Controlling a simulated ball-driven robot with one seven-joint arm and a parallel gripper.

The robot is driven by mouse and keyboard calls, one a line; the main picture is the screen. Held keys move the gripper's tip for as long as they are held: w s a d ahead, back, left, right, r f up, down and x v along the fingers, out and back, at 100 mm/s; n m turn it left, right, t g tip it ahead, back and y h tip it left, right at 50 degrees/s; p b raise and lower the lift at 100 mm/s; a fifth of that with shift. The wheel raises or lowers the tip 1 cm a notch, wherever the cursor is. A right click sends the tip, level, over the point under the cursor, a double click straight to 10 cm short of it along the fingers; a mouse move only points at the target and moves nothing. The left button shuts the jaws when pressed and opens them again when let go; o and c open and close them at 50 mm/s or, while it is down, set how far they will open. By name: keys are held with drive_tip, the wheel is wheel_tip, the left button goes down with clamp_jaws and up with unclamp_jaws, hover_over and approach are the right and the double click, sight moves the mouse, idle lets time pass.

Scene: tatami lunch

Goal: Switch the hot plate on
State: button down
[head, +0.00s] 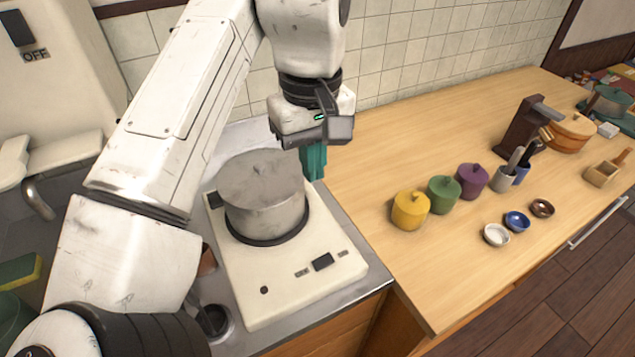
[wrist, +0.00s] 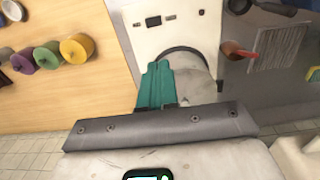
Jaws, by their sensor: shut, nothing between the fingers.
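The cream hot plate (head: 248,295) sits on the grey metal counter with a lidded grey pot (head: 262,200) on its burner. A dark rocker switch (head: 322,262) between two small labels and a small dark knob or light (head: 264,290) are on its front panel. I cannot read the labels. The hot plate (wrist: 185,32) and its dark switch (wrist: 153,21) also show in the wrist view. My gripper (head: 315,165) points down with teal fingers shut and empty, above the hot plate's back right side beside the pot. The fingers (wrist: 156,85) partly cover the pot in the wrist view.
Yellow (head: 411,210), green (head: 444,194) and purple (head: 473,181) lidded jars stand on the wooden counter (head: 370,170) to the right. Small bowls (head: 517,221) and a utensil holder (head: 503,179) are farther right. A wall switch marked OFF (head: 18,28) is at upper left.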

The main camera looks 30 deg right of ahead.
drive_tip(key=shift+a+r, duration=0.15)
drive_tip(key=shift+r, duration=1.2)
drive_tip(key=d+f+m+t+h, duration=0.1)
drive_tip(key=d+f+t+h, duration=0.2)
drive_tip(key=d+f, duration=0.5)
drive_tip(key=d+f+m+t+h, duration=0.1)
drive_tip(key=d+f+t+h, duration=0.2)
drive_tip(key=d, duration=0.9)
drive_tip(key=s+a+f+n+y, duration=0.1)
drive_tip(key=s+a+f+y, duration=0.1)
drive_tip(key=s+a+f, duration=0.4)
drive_tip(key=s+a+f+g+y, duration=0.15)
drive_tip(key=s+f, duration=0.25)
drive_tip(key=f, duration=0.4)
drive_tip(key=s+a+f+n+t+y, duration=0.1)
drive_tip(key=s+a+f+y, duration=0.2)
drive_tip(key=s+f, duration=0.25)
drive_tip(key=s+d+f+g, duration=0.1)
drive_tip(key=s+f+g, duration=0.3)
drive_tip(key=s, duration=0.5)
wheel_tip(320, 180, down, 3)
drive_tip(key=shift+s+r+m+h, duration=0.1)
drive_tip(key=shift+s+m+h, duration=0.2)
drive_tip(key=shift+s+h, duration=0.05)
